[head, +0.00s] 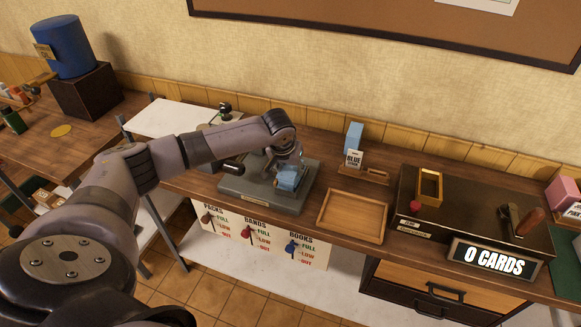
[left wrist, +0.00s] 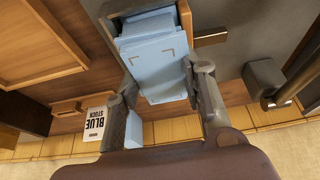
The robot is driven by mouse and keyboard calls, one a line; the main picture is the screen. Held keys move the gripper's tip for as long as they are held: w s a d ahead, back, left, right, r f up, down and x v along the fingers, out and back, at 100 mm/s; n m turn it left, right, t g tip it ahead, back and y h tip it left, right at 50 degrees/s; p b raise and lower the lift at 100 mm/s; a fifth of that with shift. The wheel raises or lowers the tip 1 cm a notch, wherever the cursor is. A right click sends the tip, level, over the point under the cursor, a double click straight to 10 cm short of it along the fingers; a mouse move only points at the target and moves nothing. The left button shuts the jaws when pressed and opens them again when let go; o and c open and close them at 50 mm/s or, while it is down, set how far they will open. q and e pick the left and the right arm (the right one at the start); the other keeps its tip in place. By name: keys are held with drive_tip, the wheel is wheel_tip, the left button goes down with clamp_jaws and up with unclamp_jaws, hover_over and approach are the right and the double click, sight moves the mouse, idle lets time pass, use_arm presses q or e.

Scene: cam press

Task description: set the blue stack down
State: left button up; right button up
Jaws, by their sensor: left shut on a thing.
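My left gripper (head: 287,168) reaches down over the grey press (head: 248,198) and is shut on a blue stack (head: 287,182). In the left wrist view the blue stack (left wrist: 158,62) lies between the two fingers (left wrist: 165,108), with one finger on each side. Its far end sits by a dark, box-like part of the press (left wrist: 112,10). Whether the stack rests on the press or hangs just above it I cannot tell. My right gripper is not in view.
An empty wooden tray (head: 352,216) lies right of the press. Behind it stands more blue stock (head: 354,135) with a "BLUE STOCK" sign (head: 353,159). A black lever handle (head: 233,168) is close to my wrist. A brass frame (head: 429,187) stands farther right.

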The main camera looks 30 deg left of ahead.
use_arm(q)
drive_tip(key=o, duration=1.3)
drive_tip(key=shift+f, duration=0.1)
drive_tip(key=b+v, duration=0.2)
drive_tip(key=v, duration=1)
